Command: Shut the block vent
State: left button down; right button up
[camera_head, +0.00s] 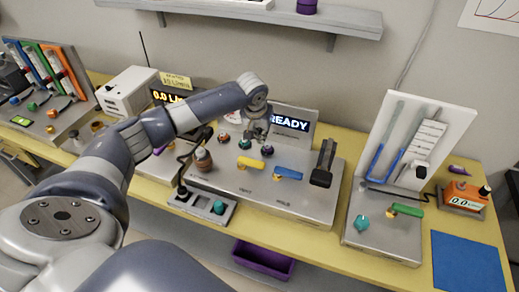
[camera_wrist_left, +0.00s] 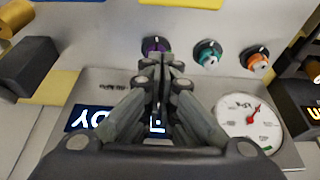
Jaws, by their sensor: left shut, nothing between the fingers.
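A grey console block (camera_head: 240,178) stands on the bench in the head view. It carries a yellow lever (camera_head: 249,163) above a small label that seems to read VENT, and a blue lever (camera_head: 288,173) to its right above another label. In the left wrist view, parts of the yellow lever (camera_wrist_left: 130,2) and the blue lever (camera_wrist_left: 78,2) show at the top edge. My left gripper (camera_wrist_left: 160,62) is shut and empty over the block, close to a purple knob (camera_wrist_left: 153,46). It also shows in the head view (camera_head: 256,139), behind the yellow lever. My right gripper is out of view.
A teal knob (camera_wrist_left: 207,54) and an orange knob (camera_wrist_left: 257,61) sit beside the purple one. A READY display (camera_head: 289,122) rises behind. A black upright handle (camera_head: 324,163) stands right of the blue lever. A brown-topped post (camera_head: 202,160) stands to the left.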

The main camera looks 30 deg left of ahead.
aim_at(251, 164)
pick_arm(q)
jog(key=x, duration=0.6)
jog(key=shift+p, duration=0.4)
jog(key=s+p, duration=0.2)
jog(key=shift+s+d+r, duration=0.15)
jog(key=shift+s+d, duration=0.15)
jog(key=shift+s+d+p, duration=0.15)
jog(key=shift+s+p, duration=0.2)
jog(key=shift+s, duration=0.25)
jog(key=shift+f, duration=0.2)
